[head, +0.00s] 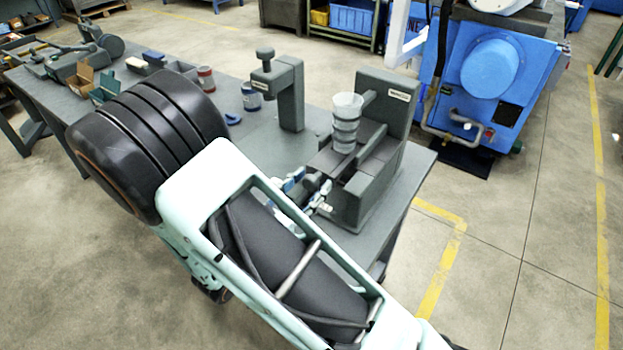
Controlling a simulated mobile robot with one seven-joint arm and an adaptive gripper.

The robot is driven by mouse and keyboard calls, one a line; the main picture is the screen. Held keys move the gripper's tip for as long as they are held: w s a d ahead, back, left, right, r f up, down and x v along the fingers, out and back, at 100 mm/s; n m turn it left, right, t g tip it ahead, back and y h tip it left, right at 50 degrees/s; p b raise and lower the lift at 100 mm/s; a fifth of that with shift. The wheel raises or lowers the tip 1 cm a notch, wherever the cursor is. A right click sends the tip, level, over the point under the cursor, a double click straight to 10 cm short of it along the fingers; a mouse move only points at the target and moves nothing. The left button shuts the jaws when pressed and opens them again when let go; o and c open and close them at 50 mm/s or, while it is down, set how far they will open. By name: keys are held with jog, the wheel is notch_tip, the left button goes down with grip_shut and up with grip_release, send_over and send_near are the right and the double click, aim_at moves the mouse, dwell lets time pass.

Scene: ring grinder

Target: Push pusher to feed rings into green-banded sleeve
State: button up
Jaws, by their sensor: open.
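A grey fixture (388,110) stands at the right end of the bench, with a labelled upright block and a dark channel (366,140). A pale translucent cup-like stack with grey rings (346,122) stands upright over the channel. A dark rounded knob (311,183) at the channel's near left end looks like the pusher. My gripper (321,197) is open beside this knob, partly hidden by my arm; whether it touches the knob is unclear. I cannot make out a green-banded sleeve.
A grey press-like stand (291,95) with a knob on top stands left of the fixture. A blue tin (251,97), a red tin (206,80) and small open boxes (106,87) sit farther left on the bench (228,142). A blue machine (515,75) stands behind on the right.

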jog(key=shift+v, duration=2.3)
